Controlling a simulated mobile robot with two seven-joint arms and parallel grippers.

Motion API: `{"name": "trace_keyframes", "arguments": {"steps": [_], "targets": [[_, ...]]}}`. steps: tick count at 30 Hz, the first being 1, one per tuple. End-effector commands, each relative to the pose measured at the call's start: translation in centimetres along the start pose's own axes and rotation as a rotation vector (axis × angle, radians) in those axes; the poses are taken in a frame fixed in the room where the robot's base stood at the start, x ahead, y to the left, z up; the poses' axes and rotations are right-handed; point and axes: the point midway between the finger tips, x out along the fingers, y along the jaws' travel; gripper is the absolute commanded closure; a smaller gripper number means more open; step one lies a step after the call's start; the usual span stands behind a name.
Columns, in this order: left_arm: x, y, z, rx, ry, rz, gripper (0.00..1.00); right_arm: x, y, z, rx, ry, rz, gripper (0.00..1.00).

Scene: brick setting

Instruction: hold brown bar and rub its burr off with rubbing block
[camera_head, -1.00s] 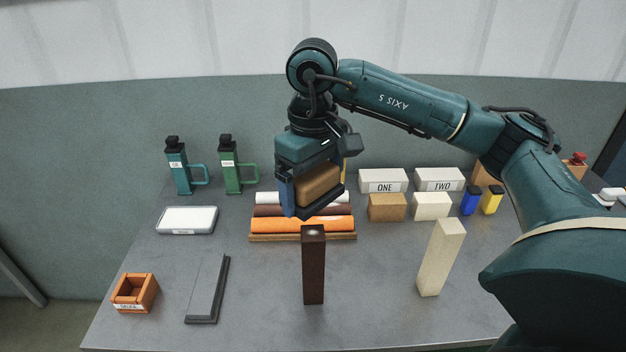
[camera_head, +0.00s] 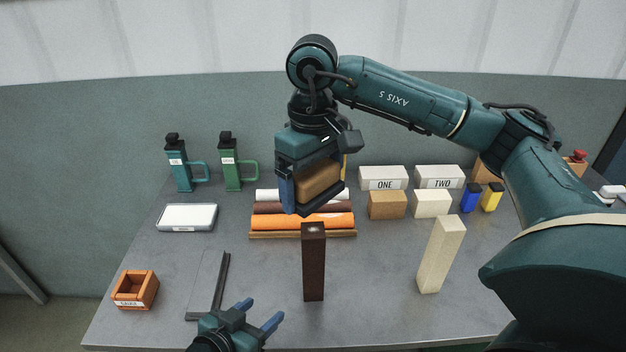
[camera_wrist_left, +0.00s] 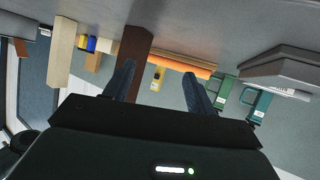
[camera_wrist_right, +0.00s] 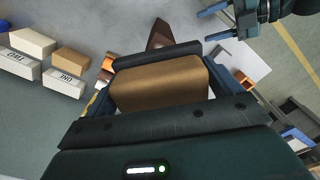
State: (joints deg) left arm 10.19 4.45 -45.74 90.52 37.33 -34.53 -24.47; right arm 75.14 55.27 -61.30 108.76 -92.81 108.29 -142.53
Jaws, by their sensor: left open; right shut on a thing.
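The brown bar (camera_head: 313,268) stands upright on the table, front centre, with a small pale spot on its top end. It also shows in the left wrist view (camera_wrist_left: 132,50). My right gripper (camera_head: 318,190) is shut on a tan rubbing block (camera_head: 319,182) with a dark underside, held in the air above and behind the bar. The block fills the jaws in the right wrist view (camera_wrist_right: 160,86). My left gripper (camera_head: 260,313) is open and empty, low at the front, left of the bar and apart from it.
A cream bar (camera_head: 441,255) stands to the right. A dark angled bracket (camera_head: 222,290) and an orange box (camera_head: 135,288) lie left. Coloured rolls (camera_head: 300,222) lie behind the bar. Labelled white boxes (camera_head: 383,178), small blocks and two bottles (camera_head: 180,165) stand at the back.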

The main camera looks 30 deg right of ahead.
Motion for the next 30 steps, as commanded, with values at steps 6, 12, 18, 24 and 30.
{"name": "trace_keyframes", "arguments": {"steps": [6, 12, 18, 24, 30], "targets": [[2.3, 2.4, -2.3, 0.15, -0.04, 0.13, 0.44, -0.1, 0.0, 0.0, 0.0, 0.001, 0.0, 0.38], [3.2, 3.1, -2.6, 0.185, -0.054, 0.162, 0.44, -0.1, 0.0, 0.0, 0.0, 0.001, 0.0, 0.38], [5.4, 3.5, -2.5, 0.183, -0.053, 0.162, 0.44, -0.1, 0.0, 0.0, 0.0, 0.001, 0.0, 0.38], [8.3, 3.9, -2.3, 0.182, -0.053, 0.162, 0.44, -0.1, 0.0, 0.0, 0.0, 0.001, 0.0, 0.38], [10.9, 4.3, -2.1, 0.184, -0.053, 0.16, 0.44, -0.1, 0.0, 0.0, 0.0, 0.001, 0.0, 0.38]]}}
